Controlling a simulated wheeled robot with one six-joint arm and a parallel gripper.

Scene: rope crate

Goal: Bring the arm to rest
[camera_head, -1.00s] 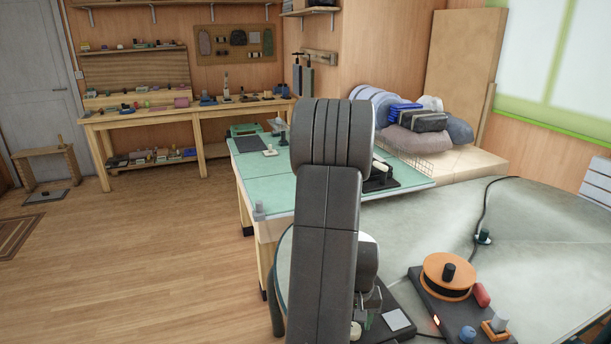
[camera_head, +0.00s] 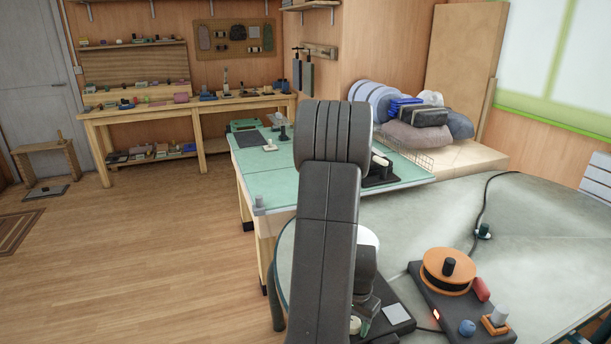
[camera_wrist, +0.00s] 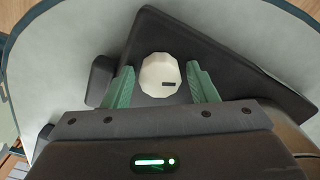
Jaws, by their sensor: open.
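My gripper (camera_wrist: 161,76) is open, with its two green fingers apart. In the wrist view a pale faceted knob (camera_wrist: 160,72) with a small dark mark shows between the fingertips, with a gap on each side. The knob stands on a dark base plate (camera_wrist: 222,62). How far the fingertips are above the plate is hard to tell. In the head view my arm hides much of the gripper, low in the middle over the grey table (camera_head: 545,260). The knob (camera_head: 355,325) shows there beside my arm.
A dark box with an orange spool (camera_head: 447,271), red piece (camera_head: 481,289) and blue knob (camera_head: 467,328) lies to the right. A cable (camera_head: 480,205) crosses the table. A green-topped bench (camera_head: 285,185) stands behind.

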